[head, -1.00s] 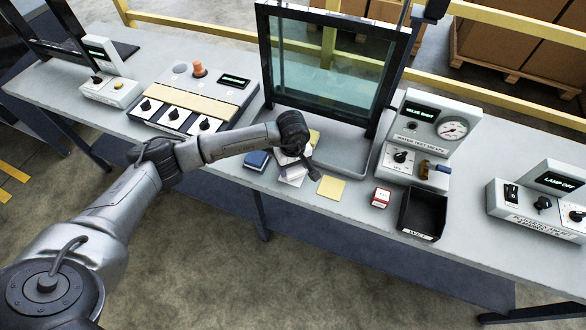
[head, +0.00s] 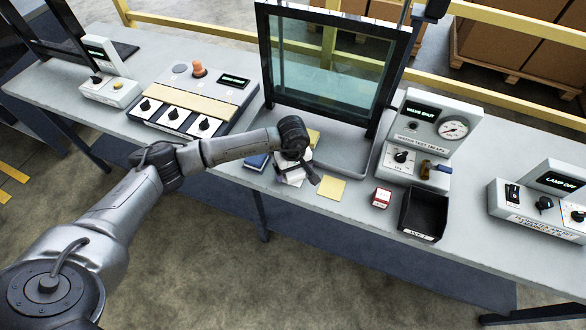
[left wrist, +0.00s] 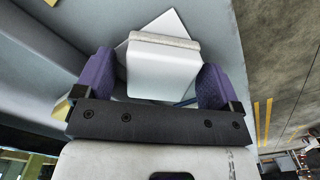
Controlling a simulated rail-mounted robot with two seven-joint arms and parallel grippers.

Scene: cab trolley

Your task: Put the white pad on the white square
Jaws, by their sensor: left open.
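My left gripper (head: 301,169) is low over the front of the bench in the head view, covering part of the white things under it. In the left wrist view, its purple fingers (left wrist: 157,82) are open, one on each side of the white pad (left wrist: 160,72). The pad lies over the white square (left wrist: 176,23), whose corners stick out beyond it at an angle. White surfaces also show under the gripper in the head view, but I cannot separate pad from square there. My right gripper is not in view.
A yellow square (head: 331,188) lies right of the gripper and a blue item (head: 257,161) left of it. A small red-and-white box (head: 381,198) and a black bin (head: 424,214) stand further right. A glass panel in a dark frame (head: 330,65) rises behind.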

